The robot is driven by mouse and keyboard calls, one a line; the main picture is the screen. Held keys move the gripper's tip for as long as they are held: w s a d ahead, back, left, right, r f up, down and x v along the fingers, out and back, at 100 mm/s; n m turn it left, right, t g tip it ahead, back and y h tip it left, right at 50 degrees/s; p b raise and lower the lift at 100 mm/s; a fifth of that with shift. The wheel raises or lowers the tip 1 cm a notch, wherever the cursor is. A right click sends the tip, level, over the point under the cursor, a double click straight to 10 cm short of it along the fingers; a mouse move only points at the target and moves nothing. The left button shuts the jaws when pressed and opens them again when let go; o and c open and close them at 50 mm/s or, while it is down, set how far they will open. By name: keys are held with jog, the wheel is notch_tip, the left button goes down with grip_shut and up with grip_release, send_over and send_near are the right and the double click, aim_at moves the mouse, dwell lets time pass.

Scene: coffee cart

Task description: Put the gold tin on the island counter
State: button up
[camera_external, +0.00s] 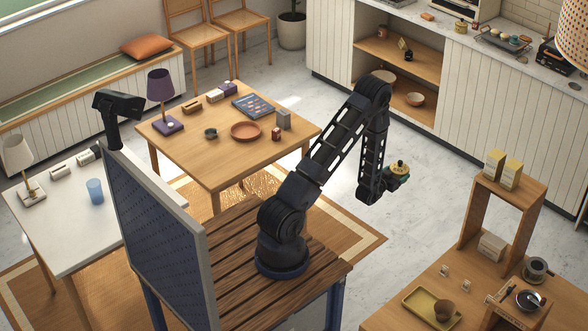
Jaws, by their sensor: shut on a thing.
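My gripper (398,178) is at the end of my raised arm, right of the picture's middle. It is shut on a small gold tin (399,167) with a dark knob on top. The tin looks upright and is held in the air over the pale floor, apart from any surface. The fingers' exact grip on it is too small to see. The long white counter (481,55) runs along the back right. A wooden-topped counter (403,317) stands at the lower right. I cannot tell from the picture which one is called the island.
The lower-right top carries a yellow tray (412,302), a wooden shelf stand (470,222) and a grinder (536,270). A wooden table (200,158) with a terracotta dish (245,131) stands behind my arm. A small gold jar (461,26) is on the back counter. Floor between is clear.

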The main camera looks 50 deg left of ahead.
jog(key=a+r+n+g+y, duration=0.1)
jog(key=a+n+y, duration=0.15)
jog(key=a, duration=0.75)
jog(key=a+r+n+y, duration=0.1)
jog(key=a+r+y, duration=0.15)
jog(key=a, duration=0.65)
notch_tip(320, 180, up, 5)
jog(key=n+g+y, duration=0.6)
jog(key=n+y, duration=0.1)
jog(key=y, duration=0.1)
send_over(249, 156)
jog(key=w+d, duration=1.2)
jog(key=w, duration=0.1)
jog(key=shift+w+r+m, duration=0.15)
jog(key=shift+r+m, duration=0.05)
jog(key=shift+m, duration=0.05)
jog(key=s+a+r+n+g, duration=0.1)
jog(key=s+a, duration=0.3)
jog(key=s+a+r+n+g+y, duration=0.1)
jog(key=s+a, duration=0.3)
jog(key=s+a+r+n+g+y, duration=0.1)
jog(key=s+a, duration=0.3)
jog(key=s, duration=0.1)
jog(key=shift+s+a+r+g, duration=0.1)
jog(key=shift+g, duration=0.3)
notch_tip(249, 156, down, 20)
jog(key=shift+r, duration=0.2)
jog(key=shift+f, duration=0.15)
jog(key=o, duration=1.8)
